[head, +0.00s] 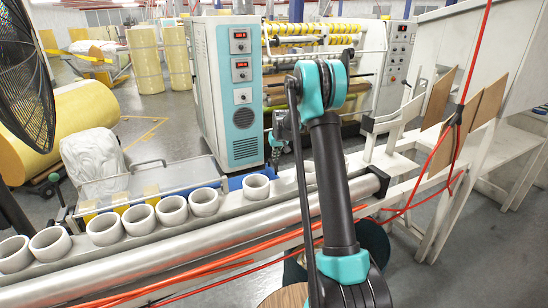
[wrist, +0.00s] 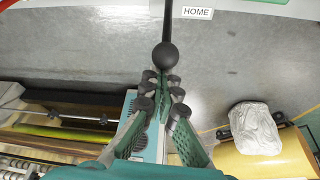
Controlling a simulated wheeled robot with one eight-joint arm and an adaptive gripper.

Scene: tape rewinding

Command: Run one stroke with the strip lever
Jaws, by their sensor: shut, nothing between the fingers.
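The strip lever shows in the wrist view as a dark rod with a round black knob (wrist: 165,56), running up to the top edge of the picture. A white "HOME" label (wrist: 197,13) lies to the right of the rod. My gripper (wrist: 162,84) has its fingers together, with nothing between them. Its tips are just below the knob in the picture; I cannot tell whether they touch it. In the head view my gripper (head: 276,140) is small and partly behind my arm, in front of the machine. I cannot make out the lever there.
A white and teal cabinet (head: 230,90) with red displays stands behind my gripper. A silver roller (head: 200,240) and a row of white cores (head: 172,211) lie in the foreground. Red cables (head: 405,210) hang at the right. A yellow roll (wrist: 275,158) shows in the wrist view.

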